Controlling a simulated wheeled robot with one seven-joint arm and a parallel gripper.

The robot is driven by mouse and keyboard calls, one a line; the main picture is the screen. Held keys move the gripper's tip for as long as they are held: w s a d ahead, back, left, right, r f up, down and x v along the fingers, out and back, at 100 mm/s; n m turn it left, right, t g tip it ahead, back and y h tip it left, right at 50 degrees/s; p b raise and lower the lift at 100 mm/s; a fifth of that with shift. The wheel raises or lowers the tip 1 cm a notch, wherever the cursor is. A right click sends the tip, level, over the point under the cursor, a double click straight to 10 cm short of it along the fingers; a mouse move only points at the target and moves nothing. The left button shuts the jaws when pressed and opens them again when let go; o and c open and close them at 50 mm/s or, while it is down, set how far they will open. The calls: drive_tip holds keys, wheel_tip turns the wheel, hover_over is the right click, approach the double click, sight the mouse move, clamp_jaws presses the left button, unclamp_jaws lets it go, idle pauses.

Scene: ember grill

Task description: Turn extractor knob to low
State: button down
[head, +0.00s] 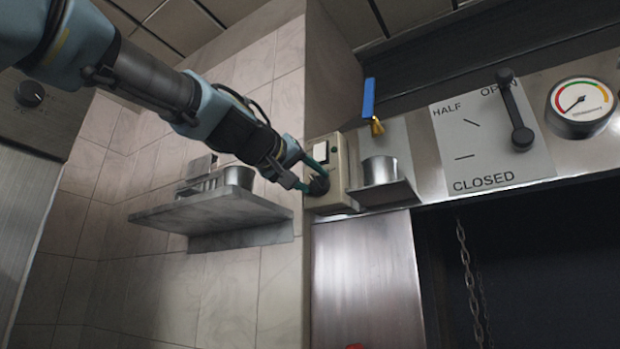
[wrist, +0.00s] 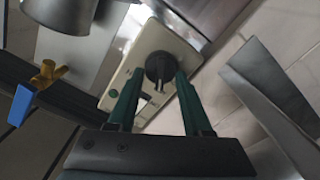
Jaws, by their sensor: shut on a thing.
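The extractor knob (head: 319,184) is a small black round knob on the lower part of a cream control box (head: 341,172) fixed to the wall. The knob also shows in the wrist view (wrist: 159,67), with the cream box (wrist: 186,45) around it. My gripper (head: 309,174) reaches in from the upper left. In the wrist view its two green fingers (wrist: 158,82) stand on either side of the knob, shut on it. The knob's markings are too small to read.
A small shelf with a metal cup (head: 380,170) is just right of the box, below a blue-handled brass valve (head: 370,105). A grey shelf (head: 210,212) with metal containers is at left. A damper lever (head: 514,110) and a gauge (head: 581,104) are further right.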

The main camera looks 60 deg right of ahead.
drive_tip(key=shift+n, duration=0.4)
drive_tip(key=n, duration=0.5)
drive_tip(key=shift+w+f+n+p, duration=0.1)
drive_tip(key=shift+w+n+p, duration=0.1)
drive_tip(key=shift+n+p, duration=0.2)
drive_tip(key=n+p, duration=0.1)
drive_tip(key=n, duration=0.4)
drive_tip(key=shift+f, duration=0.2)
drive_tip(key=shift+n, duration=0.3)
drive_tip(key=shift+c, duration=1.6)
unclamp_jaws()
